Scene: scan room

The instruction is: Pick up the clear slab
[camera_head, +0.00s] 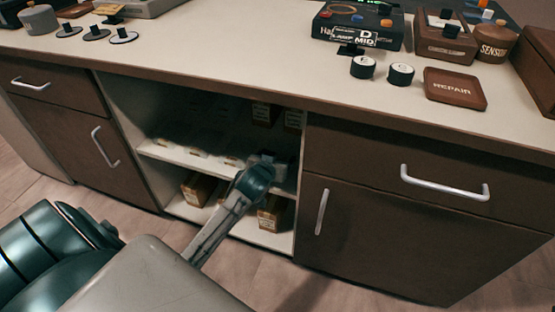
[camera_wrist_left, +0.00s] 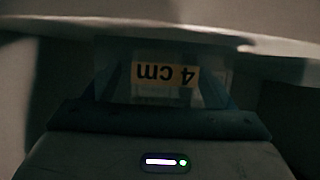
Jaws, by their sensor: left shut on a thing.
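My left gripper (camera_head: 268,160) reaches into the open shelf space of the cabinet, at the right end of the upper shelf. In the left wrist view a clear slab (camera_wrist_left: 215,62) with a "4 cm" label, seen upside down, stands between the dark fingers (camera_wrist_left: 160,100). The gripper is shut on this slab. In the head view the gripper and the shadow hide the held slab. My right gripper is not in view.
The upper shelf (camera_head: 160,152) carries several pale labelled pieces left of my gripper. Brown boxes (camera_head: 198,188) stand below. The countertop (camera_head: 230,62) overhangs the opening, and a closed cabinet door (camera_head: 400,235) flanks it on the right.

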